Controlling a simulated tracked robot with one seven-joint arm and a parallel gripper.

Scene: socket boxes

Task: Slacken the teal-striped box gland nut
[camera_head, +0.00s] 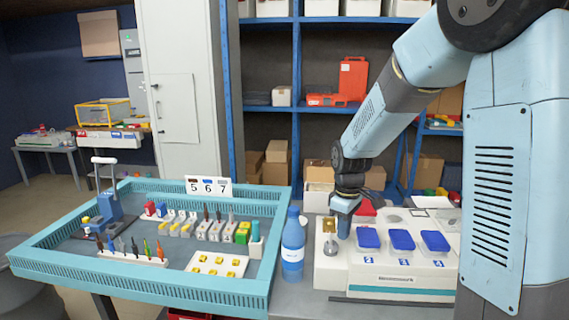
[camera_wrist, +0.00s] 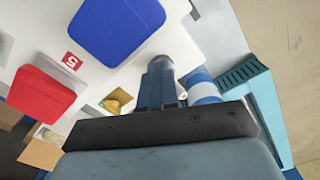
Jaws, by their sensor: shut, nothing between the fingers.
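A white socket box (camera_head: 400,276) stands on the table at the right, with blue lids marked 2, 3 and 4 and a thin teal strip along its lower front. A brass fitting (camera_head: 329,229) stands at its left end; a brass piece also shows in the wrist view (camera_wrist: 117,101). My gripper (camera_head: 344,228) is shut and empty, pointing down just right of the brass fitting and left of the lid marked 2 (camera_head: 368,238). In the wrist view, its fingers (camera_wrist: 157,82) meet near a grey rounded part. I cannot tell whether they touch it. No gland nut is clearly identifiable.
A blue bottle (camera_head: 292,250) stands left of the box. Left of it is a teal-rimmed tray (camera_head: 150,284) with several tools and small parts. A red lid (camera_wrist: 42,92) shows in the wrist view. Blue shelving (camera_head: 297,110) stands behind.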

